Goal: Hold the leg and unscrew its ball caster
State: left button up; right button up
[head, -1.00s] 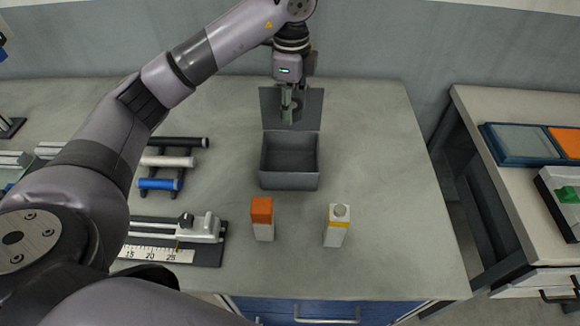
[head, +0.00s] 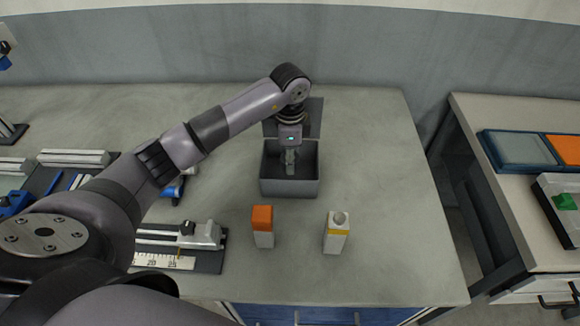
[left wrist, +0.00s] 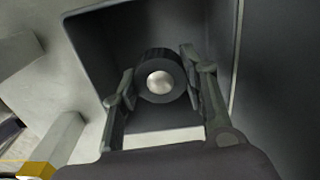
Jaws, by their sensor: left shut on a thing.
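My left gripper (head: 290,163) is at the opening of the grey bin (head: 289,188). In the left wrist view it is shut on the ball caster (left wrist: 160,83), a dark round housing with a silver ball facing the camera. The bin's dark inside (left wrist: 95,45) shows around and behind the caster. I cannot tell how deep in the bin the caster is. A white upright leg (head: 336,241) with a yellow band and a round grey top stands on the table, right of and in front of the bin, apart from the gripper. My right gripper is not in view.
A white block with an orange top (head: 263,220) stands in front of the bin. A ruler fixture (head: 207,236) and racks lie at the left. The table right of the bin is clear.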

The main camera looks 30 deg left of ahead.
aim_at(290, 177)
pick_arm(q)
notch_tip(290, 177, down, 4)
jog(key=shift+p, duration=0.35)
jog(key=shift+f, duration=0.45)
jog(key=shift+f, duration=0.1)
jog(key=o, duration=1.3)
